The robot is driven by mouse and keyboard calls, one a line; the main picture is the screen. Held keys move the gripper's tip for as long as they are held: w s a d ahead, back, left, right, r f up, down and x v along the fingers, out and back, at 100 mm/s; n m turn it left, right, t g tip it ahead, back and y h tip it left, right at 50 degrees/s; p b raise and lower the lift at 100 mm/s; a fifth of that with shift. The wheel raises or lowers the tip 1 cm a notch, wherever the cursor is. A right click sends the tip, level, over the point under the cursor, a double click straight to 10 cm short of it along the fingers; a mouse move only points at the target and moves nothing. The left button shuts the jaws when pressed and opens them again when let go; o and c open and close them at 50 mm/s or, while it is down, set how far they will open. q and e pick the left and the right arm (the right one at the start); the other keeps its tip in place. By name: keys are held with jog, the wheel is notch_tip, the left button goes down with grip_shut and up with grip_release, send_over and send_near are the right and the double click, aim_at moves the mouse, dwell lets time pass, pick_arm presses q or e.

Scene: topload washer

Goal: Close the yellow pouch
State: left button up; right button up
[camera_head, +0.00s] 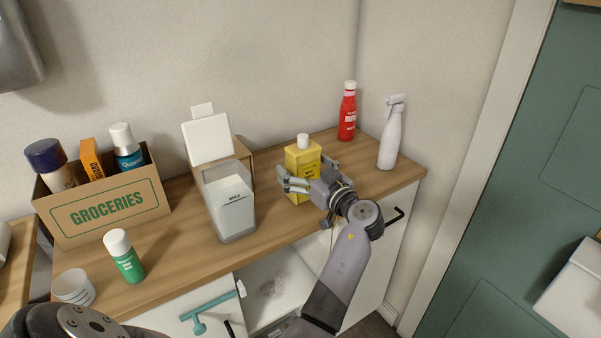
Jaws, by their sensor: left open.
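The yellow pouch (302,160) stands upright near the front edge of the wooden counter. A white cap (303,140) shows at its top; I cannot tell whether it is fully seated or loose. My left gripper (308,175) is open in front of the pouch, low on its front right side. One finger overlaps the pouch's lower left and the other is by its right side. I cannot tell whether they touch it. The gripper hides part of the pouch's lower front. My right gripper is not in view.
A clear container (231,210) with an open white lid stands left of the pouch. A groceries box (110,208), a green bottle (127,260) and a white cup (73,287) are further left. A red bottle (347,115) and a white spray bottle (389,140) stand at right.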

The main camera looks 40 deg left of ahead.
pick_arm(q)
jog(key=shift+c, duration=0.3)
jog(key=shift+a, duration=0.1)
jog(key=shift+c, duration=1.4)
jog(key=c, duration=1.6)
jog(key=shift+r, duration=0.2)
jog(key=shift+c, duration=0.5)
notch_tip(320, 180, up, 20)
jog(key=shift+b, duration=0.35)
jog(key=shift+f, duration=0.15)
